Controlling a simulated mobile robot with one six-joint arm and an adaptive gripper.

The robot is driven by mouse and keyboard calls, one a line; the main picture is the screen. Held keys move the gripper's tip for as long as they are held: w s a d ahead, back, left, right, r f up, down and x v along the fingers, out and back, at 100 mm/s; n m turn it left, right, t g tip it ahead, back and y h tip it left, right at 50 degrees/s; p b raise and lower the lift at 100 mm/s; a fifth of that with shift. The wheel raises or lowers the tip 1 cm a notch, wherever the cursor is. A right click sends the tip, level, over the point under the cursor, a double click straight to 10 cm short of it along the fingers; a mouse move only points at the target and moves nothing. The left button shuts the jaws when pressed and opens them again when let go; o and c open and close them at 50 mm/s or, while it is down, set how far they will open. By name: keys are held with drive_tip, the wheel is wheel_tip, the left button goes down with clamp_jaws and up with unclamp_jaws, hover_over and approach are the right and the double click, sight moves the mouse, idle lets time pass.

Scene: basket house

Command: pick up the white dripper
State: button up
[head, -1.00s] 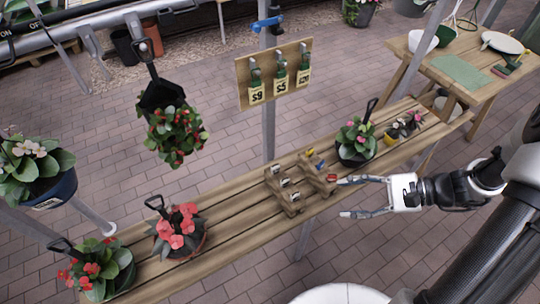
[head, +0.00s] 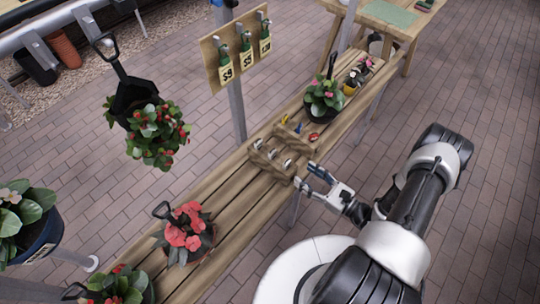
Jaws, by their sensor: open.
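A wooden rack (head: 283,147) on the slatted bench holds several small pieces. Its near row has pale grey-white pieces (head: 288,163); behind them are a blue piece (head: 298,127), a yellow piece (head: 284,119) and a red piece (head: 313,136). I cannot tell for certain which pale piece is the white dripper. My gripper (head: 305,174) is open and empty, its fingers pointing at the rack's near right end, close to the pale pieces. The picture does not show whether it touches the rack.
The bench (head: 225,208) also carries a red-flowered pot (head: 185,233) on the left and a pink-flowered pot (head: 323,100) beyond the rack. A price board (head: 235,48) on a post and a hanging planter (head: 150,120) stand behind. Paved floor is open at right.

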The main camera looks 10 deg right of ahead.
sight(274, 153)
drive_tip(key=b+x, duration=0.2)
drive_tip(key=x, duration=1.1)
drive_tip(key=shift+w+a+b, duration=0.25)
drive_tip(key=shift+a+b, duration=0.1)
drive_tip(key=shift+c, duration=0.4)
drive_tip(key=c, duration=0.8)
drive_tip(key=shift+o, duration=0.2)
drive_tip(key=shift+r, duration=0.1)
